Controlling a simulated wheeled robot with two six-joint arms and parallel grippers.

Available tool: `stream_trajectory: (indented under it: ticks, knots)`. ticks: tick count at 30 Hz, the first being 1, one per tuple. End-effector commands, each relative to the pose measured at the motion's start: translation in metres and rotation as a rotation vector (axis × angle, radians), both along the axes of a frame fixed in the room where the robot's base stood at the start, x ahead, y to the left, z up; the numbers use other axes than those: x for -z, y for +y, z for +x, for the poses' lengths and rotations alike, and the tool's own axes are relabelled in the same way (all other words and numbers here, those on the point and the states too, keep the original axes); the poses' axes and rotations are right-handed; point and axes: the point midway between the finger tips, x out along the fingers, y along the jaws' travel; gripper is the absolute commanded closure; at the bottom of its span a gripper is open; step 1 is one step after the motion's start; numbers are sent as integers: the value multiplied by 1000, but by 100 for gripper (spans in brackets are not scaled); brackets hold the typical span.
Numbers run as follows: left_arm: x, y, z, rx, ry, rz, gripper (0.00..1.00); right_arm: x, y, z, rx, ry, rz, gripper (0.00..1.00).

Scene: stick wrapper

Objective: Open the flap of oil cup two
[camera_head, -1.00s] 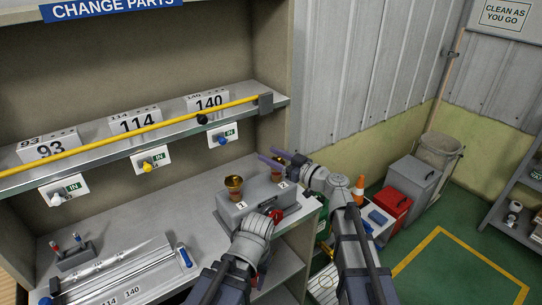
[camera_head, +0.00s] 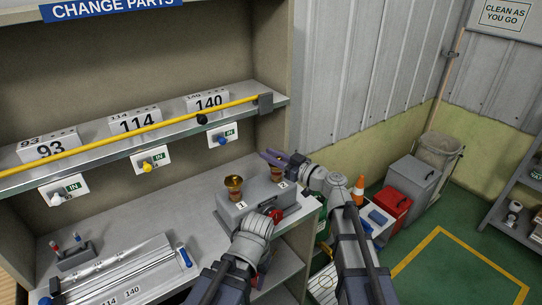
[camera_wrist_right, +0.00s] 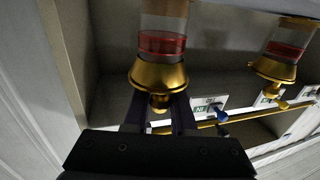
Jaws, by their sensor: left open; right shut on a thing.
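Oil cup two (camera_head: 277,174) stands on the grey block behind label 2, its top partly hidden by my right gripper. In the right wrist view, which looks inverted, the cup (camera_wrist_right: 163,43) has clear walls, red oil and a brass top with a small knob (camera_wrist_right: 159,102). My right gripper (camera_head: 268,156) is at the top of this cup, with its fingers shut on the knob. I cannot tell whether the flap is raised. Oil cup one (camera_head: 234,186) stands to the left behind label 1. My left gripper (camera_head: 268,208) is open near the block's front.
The grey block (camera_head: 228,212) sits at the bench's right end, with a red knob (camera_head: 277,215) close to my left gripper. A yellow rail (camera_head: 130,132) runs along the shelf above.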

Motion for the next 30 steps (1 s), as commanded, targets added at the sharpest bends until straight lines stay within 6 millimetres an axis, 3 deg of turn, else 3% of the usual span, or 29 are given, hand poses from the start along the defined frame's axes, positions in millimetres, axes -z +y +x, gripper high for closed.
stream_trajectory:
  ticks: [8, 13, 30]
  knots:
    - [-3, 0, 0, 0, 0, 0, 50, -1, 0, 0, 0, 6, -4, 100]
    - [-17, 0, 0, 0, 0, 0, 50, -6, 1, 1, 0, 43, -34, 100]
    - [-118, 0, 0, 0, 0, 0, 50, -12, 8, 13, -1, 424, -309, 100]
